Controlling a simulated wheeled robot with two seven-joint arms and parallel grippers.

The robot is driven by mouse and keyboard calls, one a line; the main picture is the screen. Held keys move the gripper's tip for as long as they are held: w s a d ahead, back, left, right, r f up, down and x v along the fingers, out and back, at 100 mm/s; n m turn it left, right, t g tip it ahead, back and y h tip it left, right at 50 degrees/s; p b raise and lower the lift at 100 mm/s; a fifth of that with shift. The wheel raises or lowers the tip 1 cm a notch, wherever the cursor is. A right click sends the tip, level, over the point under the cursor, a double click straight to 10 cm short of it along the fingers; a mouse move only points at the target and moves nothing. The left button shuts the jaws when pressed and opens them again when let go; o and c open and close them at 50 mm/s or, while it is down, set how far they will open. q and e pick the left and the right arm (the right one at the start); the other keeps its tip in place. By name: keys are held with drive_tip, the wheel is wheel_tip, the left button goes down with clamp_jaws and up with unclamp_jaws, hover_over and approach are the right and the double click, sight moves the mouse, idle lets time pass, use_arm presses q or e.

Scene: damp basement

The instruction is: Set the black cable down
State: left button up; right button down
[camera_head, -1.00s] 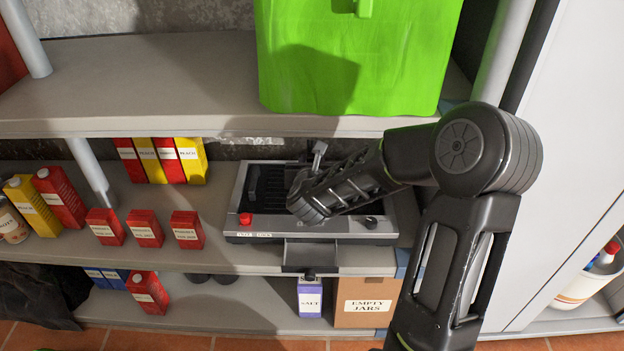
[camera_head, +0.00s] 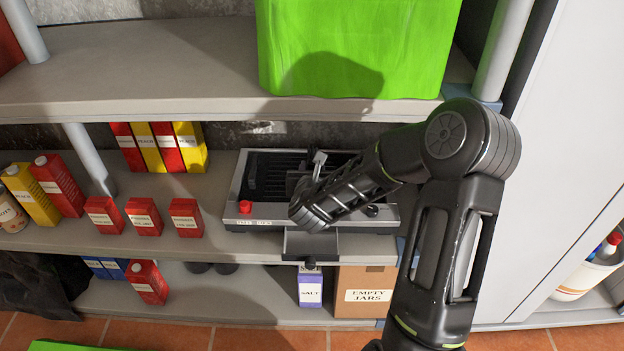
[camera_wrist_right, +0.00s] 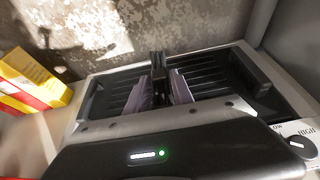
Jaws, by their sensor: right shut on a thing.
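My right gripper (camera_wrist_right: 158,85) is over the black slatted bed of a grey appliance (camera_head: 240,205) on the middle shelf. In the right wrist view its two pale purple-lit fingers are close together, shut on a narrow black piece (camera_wrist_right: 157,66). I take this for the black cable, but its full shape and length are hidden. In the head view my right wrist hides most of the hand. My left gripper is not in view.
A green crate (camera_head: 355,50) stands on the shelf above. Red cartons (camera_head: 144,217) stand left of the appliance. Yellow and red boxes (camera_head: 160,148) are behind them. Below are a salt box (camera_head: 310,288) and an empty-jars box (camera_head: 365,287). A white cabinet closes off the right.

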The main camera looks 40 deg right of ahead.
drive_tip(key=shift+f+b, duration=0.6)
drive_tip(key=shift+f, duration=1.25)
drive_tip(key=shift+f+b, duration=0.35)
drive_tip(key=shift+b, duration=0.1)
drive_tip(key=c, duration=1.1)
unclamp_jaws()
